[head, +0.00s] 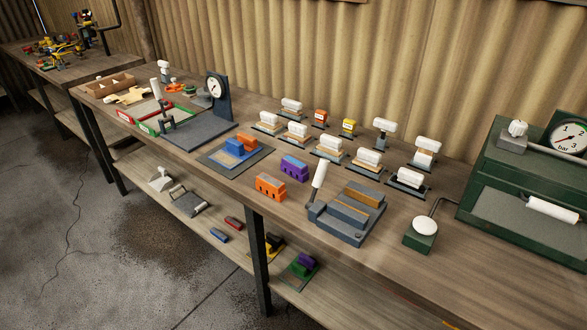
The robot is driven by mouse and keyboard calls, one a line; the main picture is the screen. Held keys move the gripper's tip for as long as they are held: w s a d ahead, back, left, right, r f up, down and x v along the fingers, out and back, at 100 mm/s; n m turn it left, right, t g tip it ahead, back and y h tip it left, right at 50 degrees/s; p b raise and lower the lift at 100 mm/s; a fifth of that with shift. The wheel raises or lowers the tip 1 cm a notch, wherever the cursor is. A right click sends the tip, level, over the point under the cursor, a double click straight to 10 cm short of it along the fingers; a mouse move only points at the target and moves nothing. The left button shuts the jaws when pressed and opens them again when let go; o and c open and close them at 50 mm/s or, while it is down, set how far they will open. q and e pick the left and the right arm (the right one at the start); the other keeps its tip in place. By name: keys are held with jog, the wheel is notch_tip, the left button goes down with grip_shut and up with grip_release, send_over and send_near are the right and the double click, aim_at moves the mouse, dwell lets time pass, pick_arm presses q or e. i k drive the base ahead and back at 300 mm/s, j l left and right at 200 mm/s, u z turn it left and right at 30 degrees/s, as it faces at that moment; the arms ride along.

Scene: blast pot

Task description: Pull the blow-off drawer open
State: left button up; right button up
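A dark green cabinet (490,215) stands on the bench at the right edge and is cut off by the frame. Its sloping front has a grey-green panel (505,217) with a white bar handle (552,210), which I take to be the drawer. The panel looks flush, with no gap that I can make out. On top are a white knob (517,128) and a round pressure gauge (570,137) marked in bar. Neither of my grippers is in view.
A green block with a white round button (424,226) stands left of the cabinet, joined by a thin pipe. A grey fixture with a white lever (319,174), several white-handled blocks and coloured blocks crowd the wooden bench (350,275). The bench front below the cabinet is clear.

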aim_at(567, 214)
jog(key=z, duration=1.6)
jog(key=l+u, duration=0.15)
jog(key=k+l, duration=0.05)
jog(key=l, duration=0.05)
